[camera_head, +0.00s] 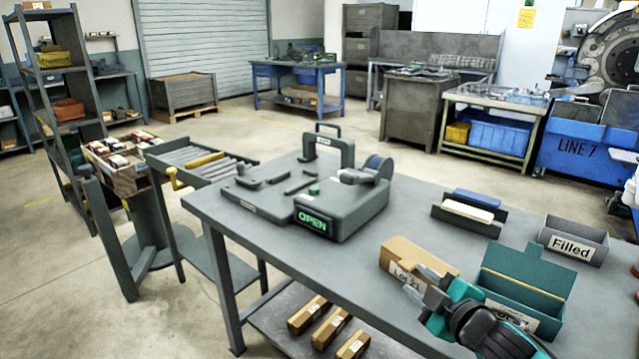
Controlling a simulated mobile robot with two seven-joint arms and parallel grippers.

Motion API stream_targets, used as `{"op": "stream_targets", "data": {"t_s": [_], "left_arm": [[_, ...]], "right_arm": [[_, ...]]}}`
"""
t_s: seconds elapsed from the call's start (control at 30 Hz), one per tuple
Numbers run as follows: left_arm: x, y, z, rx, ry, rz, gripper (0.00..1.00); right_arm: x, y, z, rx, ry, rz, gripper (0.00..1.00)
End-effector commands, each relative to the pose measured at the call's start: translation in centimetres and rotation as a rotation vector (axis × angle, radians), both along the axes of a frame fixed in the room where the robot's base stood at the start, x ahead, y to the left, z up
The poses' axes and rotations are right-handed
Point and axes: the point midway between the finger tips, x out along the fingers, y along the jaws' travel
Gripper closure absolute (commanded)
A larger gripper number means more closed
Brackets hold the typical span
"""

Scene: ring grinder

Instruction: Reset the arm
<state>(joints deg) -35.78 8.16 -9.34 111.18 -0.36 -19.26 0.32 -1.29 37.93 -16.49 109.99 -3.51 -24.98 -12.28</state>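My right gripper (422,285) reaches in from the bottom right, over the front right part of the grey workbench (290,255). Its two pale fingers are apart, with nothing visible between them. The fingertips are at the front of a brown box marked "Lot 21" (400,254) and cover part of it; I cannot tell whether they touch it. An open teal box (521,288) stands just right of the gripper, partly behind it. My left gripper is not in view.
A grey grinder (345,208) with a lit "OPEN" sign stands mid-bench. A holder with blue and white blocks (468,210) and a "Filled" bin (573,238) are at the right. A roller rack (205,163) adjoins the left end. The front left benchtop is clear.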

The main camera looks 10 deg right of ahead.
Motion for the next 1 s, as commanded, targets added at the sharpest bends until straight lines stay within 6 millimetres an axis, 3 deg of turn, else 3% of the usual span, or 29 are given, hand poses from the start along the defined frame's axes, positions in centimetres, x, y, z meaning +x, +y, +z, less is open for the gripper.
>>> {"op": "stream_targets", "data": {"t_s": [0.17,0.33,0.5,0.7,0.9,1.0], "left_arm": [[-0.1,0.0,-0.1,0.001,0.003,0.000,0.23],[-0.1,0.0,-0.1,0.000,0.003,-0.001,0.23],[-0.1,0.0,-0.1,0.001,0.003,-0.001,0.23],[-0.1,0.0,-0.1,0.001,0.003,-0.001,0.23],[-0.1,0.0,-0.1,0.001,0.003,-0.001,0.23],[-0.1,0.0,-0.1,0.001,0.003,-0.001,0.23]], "right_arm": [[-4.1,2.0,-3.3,0.127,0.178,-0.108,0.62],[-11.3,3.8,-6.8,0.289,0.459,-0.291,0.62],[-17.2,4.7,-8.4,0.388,0.670,-0.431,0.62],[-22.9,5.4,-9.0,0.462,0.859,-0.557,0.62],[-28.0,6.0,-8.9,0.519,1.022,-0.670,0.62],[-26.9,6.2,-9.9,0.531,0.985,-0.649,0.62]]}}
